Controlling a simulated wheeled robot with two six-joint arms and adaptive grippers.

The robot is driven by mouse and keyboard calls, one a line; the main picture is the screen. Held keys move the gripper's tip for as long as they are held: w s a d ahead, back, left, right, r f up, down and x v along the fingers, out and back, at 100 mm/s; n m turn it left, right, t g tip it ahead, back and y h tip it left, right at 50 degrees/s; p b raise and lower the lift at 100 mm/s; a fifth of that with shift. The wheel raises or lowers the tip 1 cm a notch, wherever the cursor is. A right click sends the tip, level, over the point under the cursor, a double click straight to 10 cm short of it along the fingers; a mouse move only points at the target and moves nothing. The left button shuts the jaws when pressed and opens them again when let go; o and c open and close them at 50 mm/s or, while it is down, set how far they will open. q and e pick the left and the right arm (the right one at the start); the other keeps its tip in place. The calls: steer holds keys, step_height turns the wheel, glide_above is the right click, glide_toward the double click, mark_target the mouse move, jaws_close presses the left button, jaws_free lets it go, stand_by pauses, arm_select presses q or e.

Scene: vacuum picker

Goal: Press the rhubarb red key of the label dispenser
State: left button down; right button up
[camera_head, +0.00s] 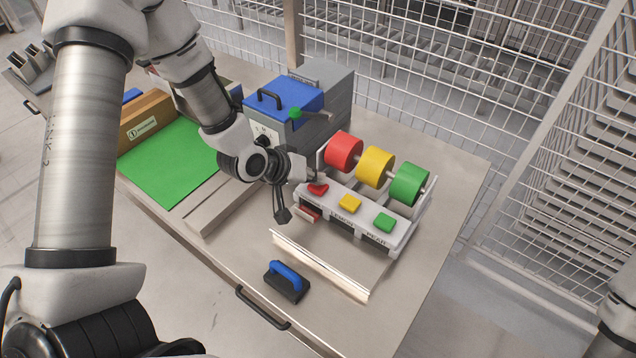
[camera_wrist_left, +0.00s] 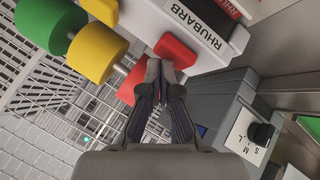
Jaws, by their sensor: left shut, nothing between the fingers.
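The label dispenser (camera_head: 337,220) is a white unit with a red, a yellow and a green key in a row. The rhubarb red key (camera_head: 318,188) is the left one, under the red roll. In the left wrist view the red key (camera_wrist_left: 177,50) stands beside the word RHUBARB. My left gripper (camera_head: 312,178) is shut and empty, its tips right at the red key. In the left wrist view the gripper tips (camera_wrist_left: 165,72) overlap the key's near edge; I cannot tell whether they touch it. My right gripper is out of view.
Red (camera_head: 343,151), yellow (camera_head: 376,166) and green (camera_head: 409,184) rolls stand behind the keys. A red piece (camera_head: 308,213) shows at the left slot. A grey machine with a blue lid (camera_head: 285,95) stands behind left. A blue-handled tool (camera_head: 287,280) lies in front.

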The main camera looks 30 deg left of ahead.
mark_target(315, 186)
arm_select(q)
steer(key=shift+r, duration=0.1)
steer(key=shift+r+p, duration=0.8)
steer(key=shift+r, duration=0.05)
step_height(315, 186, up, 5)
steer(key=p, duration=0.4)
stand_by(1.3)
